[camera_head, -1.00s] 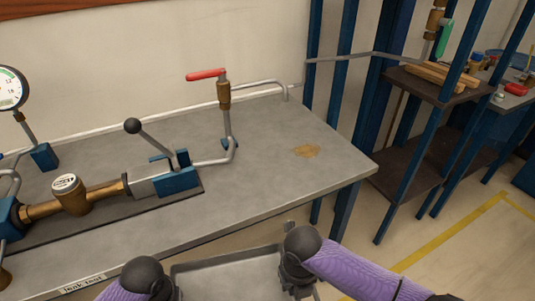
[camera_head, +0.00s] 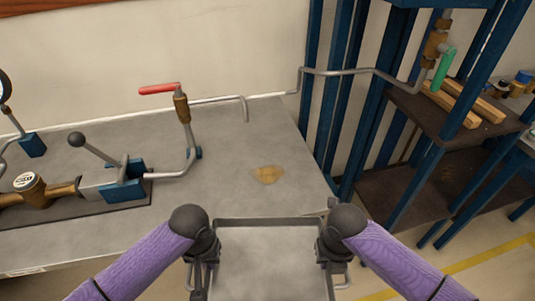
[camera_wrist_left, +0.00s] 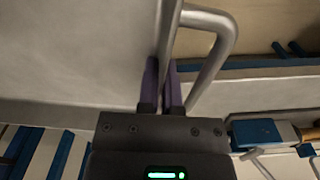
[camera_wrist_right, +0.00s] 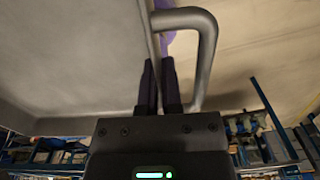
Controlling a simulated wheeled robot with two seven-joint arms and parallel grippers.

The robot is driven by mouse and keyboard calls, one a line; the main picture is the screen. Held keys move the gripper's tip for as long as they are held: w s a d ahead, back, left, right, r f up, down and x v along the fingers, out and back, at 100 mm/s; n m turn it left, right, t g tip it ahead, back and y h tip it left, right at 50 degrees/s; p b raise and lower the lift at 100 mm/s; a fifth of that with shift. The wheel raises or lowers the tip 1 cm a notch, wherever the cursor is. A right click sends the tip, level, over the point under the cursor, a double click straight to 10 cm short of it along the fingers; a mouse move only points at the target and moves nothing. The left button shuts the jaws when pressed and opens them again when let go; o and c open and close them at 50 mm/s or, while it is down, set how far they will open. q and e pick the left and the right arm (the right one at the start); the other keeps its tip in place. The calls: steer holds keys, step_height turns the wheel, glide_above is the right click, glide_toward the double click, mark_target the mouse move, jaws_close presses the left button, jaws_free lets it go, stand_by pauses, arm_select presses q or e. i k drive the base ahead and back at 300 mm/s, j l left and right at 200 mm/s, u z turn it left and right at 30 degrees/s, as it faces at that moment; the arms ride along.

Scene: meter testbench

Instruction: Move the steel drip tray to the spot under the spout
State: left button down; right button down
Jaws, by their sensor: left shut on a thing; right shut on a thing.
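The steel drip tray (camera_head: 270,262) is a shallow grey rectangle at the bottom centre of the head view. My left gripper (camera_head: 203,258) is shut on its left handle (camera_wrist_left: 218,45). My right gripper (camera_head: 334,258) is shut on its right handle (camera_wrist_right: 207,45). The tray's far rim overlaps the bench's near edge in the picture; its height above the bench is unclear. The spout (camera_head: 245,112) is a thin bent pipe with a down-turned end, beyond the tray and slightly left. A brown stain (camera_head: 269,174) marks the bench between spout and tray.
The grey bench (camera_head: 225,165) is clear around the stain. Left of it stand a red-handled valve (camera_head: 160,89) and a lever clamp (camera_head: 122,190) with a brass meter (camera_head: 30,187). Blue rack posts (camera_head: 345,95) and dark shelves (camera_head: 455,135) stand close on the right.

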mark_target(269, 173)
steer(key=i, duration=1.15)
